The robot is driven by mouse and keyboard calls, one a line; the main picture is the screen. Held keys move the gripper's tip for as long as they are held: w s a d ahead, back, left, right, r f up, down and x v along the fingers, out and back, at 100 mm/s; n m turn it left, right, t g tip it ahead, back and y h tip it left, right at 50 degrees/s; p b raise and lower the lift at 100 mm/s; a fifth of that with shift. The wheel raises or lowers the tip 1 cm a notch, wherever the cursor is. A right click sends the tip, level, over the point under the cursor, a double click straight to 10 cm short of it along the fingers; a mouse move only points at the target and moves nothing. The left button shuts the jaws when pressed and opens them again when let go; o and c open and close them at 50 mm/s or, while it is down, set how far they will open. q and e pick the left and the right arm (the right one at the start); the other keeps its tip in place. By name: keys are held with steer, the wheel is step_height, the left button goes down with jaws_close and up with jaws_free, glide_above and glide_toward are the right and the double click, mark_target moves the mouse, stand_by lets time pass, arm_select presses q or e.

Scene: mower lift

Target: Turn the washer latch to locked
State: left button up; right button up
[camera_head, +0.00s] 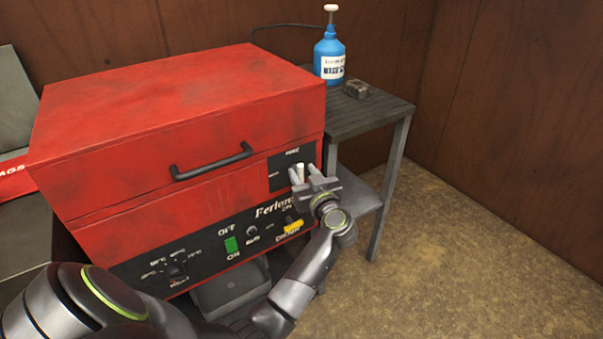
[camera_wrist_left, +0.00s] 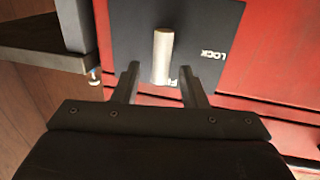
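The washer (camera_head: 180,125) is a red box with a lid and a black front handle. Its latch (camera_head: 301,171) is a short pale lever on a black plate (camera_head: 281,171) at the right of the front. In the left wrist view, the latch (camera_wrist_left: 163,55) stands out from the dark plate (camera_wrist_left: 205,22), with the word LOCK to its right. My left gripper (camera_head: 306,176) is at the latch. Its two fingers (camera_wrist_left: 160,88) are apart, one on each side of the lever, with gaps showing. Part of the lettering is hidden behind the lever and fingers. My right gripper is not in view.
Below the latch are a control panel with a dial (camera_head: 176,271), a green switch (camera_head: 231,244) and a yellow drain part (camera_head: 293,227). A metal side table (camera_head: 365,116) to the right carries a blue pump bottle (camera_head: 329,57) and a small grey block (camera_head: 356,88). Floor at right is clear.

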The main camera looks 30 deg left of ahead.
arm_select(q)
steer(key=shift+c, duration=0.3)
jaws_close()
